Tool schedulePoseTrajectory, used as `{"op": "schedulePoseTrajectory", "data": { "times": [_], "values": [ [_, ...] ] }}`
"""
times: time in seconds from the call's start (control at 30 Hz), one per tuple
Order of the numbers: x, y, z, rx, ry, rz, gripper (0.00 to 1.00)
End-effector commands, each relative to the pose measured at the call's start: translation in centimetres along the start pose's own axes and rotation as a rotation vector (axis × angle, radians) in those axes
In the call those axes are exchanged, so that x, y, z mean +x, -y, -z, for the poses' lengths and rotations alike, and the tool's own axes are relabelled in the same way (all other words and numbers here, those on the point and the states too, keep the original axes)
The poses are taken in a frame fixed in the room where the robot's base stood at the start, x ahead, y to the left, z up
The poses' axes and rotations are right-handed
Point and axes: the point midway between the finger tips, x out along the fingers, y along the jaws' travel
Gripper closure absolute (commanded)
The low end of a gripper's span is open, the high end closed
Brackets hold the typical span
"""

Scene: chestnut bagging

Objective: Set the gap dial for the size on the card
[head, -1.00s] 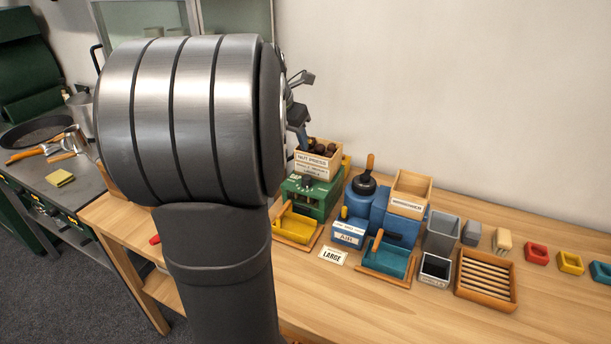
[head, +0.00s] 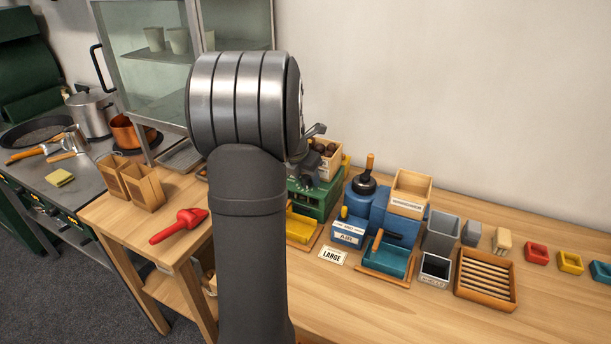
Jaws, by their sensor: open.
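The card (head: 332,256) lies flat on the bench and reads LARGE. The green machine (head: 323,200) stands behind it to the left, with a yellow tray (head: 302,229) at its front. A wooden hopper (head: 329,162) holding brown nuts sits on top. My gripper (head: 306,181) is open, low in front of the hopper at the green machine's upper part. I cannot tell whether it touches anything. The gap dial cannot be made out; my arm and gripper cover part of the green machine.
A blue machine (head: 372,215) with a teal tray (head: 389,258) stands right of the green one. Grey bins (head: 441,232), a slatted wooden tray (head: 487,281) and coloured boxes (head: 537,253) lie further right. A red scoop (head: 180,226) and wooden boxes (head: 144,187) are at left.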

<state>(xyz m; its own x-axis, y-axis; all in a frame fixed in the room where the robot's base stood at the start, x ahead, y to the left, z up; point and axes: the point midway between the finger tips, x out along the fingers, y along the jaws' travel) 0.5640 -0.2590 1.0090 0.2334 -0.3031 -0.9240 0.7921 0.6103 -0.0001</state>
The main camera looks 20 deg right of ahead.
Motion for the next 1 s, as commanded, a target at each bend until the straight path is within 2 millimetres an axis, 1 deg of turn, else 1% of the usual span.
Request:
{"op": "schedulePoseTrajectory", "data": {
  "times": [0.23,0.27,0.3,0.37,0.4,0.47,0.5,0.77,1.0],
  "values": [
    [0.12,-0.01,0.0,0.0,0.0,0.0,0.5],
    [0.12,-0.01,0.0,0.0,0.0,0.0,0.52],
    [0.11,-0.01,0.0,0.0,0.0,0.0,0.6],
    [0.1,-0.01,0.0,0.0,0.0,0.0,0.72],
    [0.1,-0.01,0.0,0.0,0.0,0.0,0.8],
    [0.09,-0.01,0.0,0.0,0.0,0.0,0.91],
    [0.09,-0.02,0.0,0.0,0.0,0.0,0.94],
    [0.08,-0.07,-0.01,0.021,0.001,0.009,0.94],
    [0.07,-0.2,0.0,0.127,0.0,0.053,0.94]
  ]
}}
